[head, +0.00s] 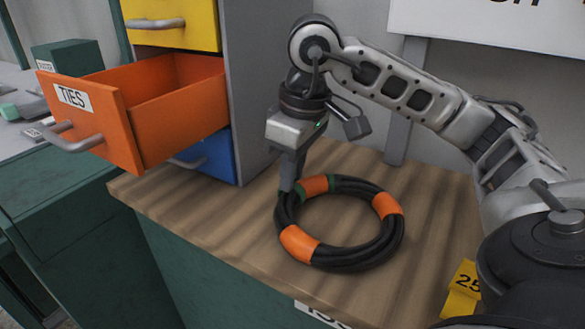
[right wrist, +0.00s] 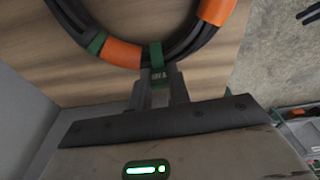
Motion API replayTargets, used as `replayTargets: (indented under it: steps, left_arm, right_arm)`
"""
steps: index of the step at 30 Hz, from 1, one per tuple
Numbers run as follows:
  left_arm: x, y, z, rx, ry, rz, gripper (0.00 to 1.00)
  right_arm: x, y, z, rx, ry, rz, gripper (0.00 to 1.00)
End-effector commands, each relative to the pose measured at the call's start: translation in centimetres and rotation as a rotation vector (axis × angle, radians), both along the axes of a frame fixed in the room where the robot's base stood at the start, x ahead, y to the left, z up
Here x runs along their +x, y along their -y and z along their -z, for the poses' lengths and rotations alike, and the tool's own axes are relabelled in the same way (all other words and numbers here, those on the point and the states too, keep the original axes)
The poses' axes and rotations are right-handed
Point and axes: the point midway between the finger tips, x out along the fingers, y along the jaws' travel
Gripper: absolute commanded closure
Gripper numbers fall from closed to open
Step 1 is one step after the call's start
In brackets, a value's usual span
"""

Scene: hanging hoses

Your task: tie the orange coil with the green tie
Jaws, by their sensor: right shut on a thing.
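The coil (head: 390,235) is a ring of black hose with orange bands, lying flat on the wooden bench top. It also shows in the right wrist view (right wrist: 122,53). My right gripper (head: 288,187) points down at the coil's far left side. In the right wrist view my right gripper (right wrist: 157,90) is shut on a green tie (right wrist: 156,55), which lies across the hose beside an orange band. Whether the tie closes under the hose is hidden. A second green band (right wrist: 97,43) sits at that orange band's other end. My left gripper is out of view.
An open orange drawer (head: 130,127) labelled TIES juts out at the left. A yellow drawer (head: 172,25) is above it and a blue drawer (head: 210,155) below. A yellow number tag (head: 462,290) is at the front right. The bench (head: 430,220) is bare right of the coil.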

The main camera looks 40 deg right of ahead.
Motion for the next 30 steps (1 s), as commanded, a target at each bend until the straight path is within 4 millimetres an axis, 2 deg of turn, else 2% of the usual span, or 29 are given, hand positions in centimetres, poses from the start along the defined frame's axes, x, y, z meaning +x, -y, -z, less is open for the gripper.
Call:
replayTargets:
  steps: [30]
  left_arm:
    - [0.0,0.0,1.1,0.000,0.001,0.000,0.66]
  right_arm:
    - [0.0,0.0,1.2,0.000,0.000,0.000,1.00]
